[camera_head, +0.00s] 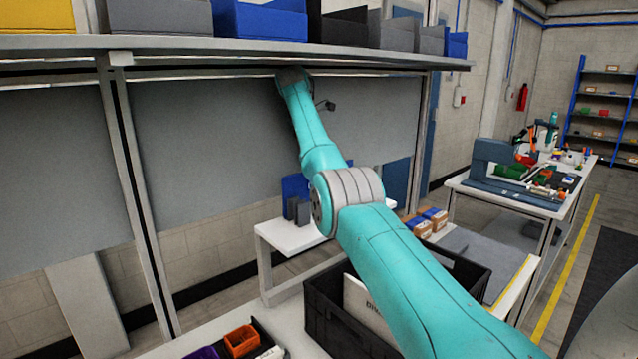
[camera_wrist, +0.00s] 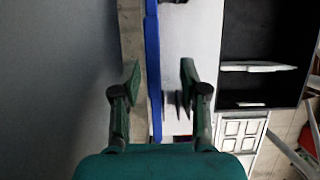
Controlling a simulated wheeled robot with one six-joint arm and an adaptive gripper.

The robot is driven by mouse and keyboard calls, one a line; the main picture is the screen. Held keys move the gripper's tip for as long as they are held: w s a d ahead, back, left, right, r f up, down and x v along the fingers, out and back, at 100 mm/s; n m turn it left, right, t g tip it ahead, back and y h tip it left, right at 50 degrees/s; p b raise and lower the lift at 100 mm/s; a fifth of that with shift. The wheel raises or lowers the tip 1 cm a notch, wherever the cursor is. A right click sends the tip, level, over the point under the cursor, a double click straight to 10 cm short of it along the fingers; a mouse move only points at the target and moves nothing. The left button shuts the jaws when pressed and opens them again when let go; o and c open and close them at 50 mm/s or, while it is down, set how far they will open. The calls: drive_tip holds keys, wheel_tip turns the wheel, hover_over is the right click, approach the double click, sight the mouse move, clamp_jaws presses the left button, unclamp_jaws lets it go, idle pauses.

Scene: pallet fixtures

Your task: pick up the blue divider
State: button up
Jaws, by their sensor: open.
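The blue divider (camera_head: 293,185) stands upright on a small white table (camera_head: 300,236), behind dark grey blocks (camera_head: 298,211) in the head view. In the wrist view the blue divider (camera_wrist: 153,60) shows edge-on as a long thin strip. My gripper (camera_wrist: 160,86) is open in the wrist view, with one finger on each side of the strip in the picture. Gaps show between the strip and both fingers; how far below them it lies I cannot tell. In the head view my gripper cannot be made out; my arm reaches up under the shelf.
A shelf (camera_head: 250,52) with several bins runs above the white table. A black crate (camera_head: 330,318) holding a white item stands in front, and it also shows at right in the wrist view (camera_wrist: 262,92). A grey panel (camera_head: 220,140) stands behind.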

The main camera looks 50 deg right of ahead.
drive_tip(key=shift+x, duration=1.15)
drive_tip(key=x, duration=0.5)
drive_tip(key=shift+w+f, duration=0.1)
drive_tip(key=shift+w, duration=0.3)
clamp_jaws()
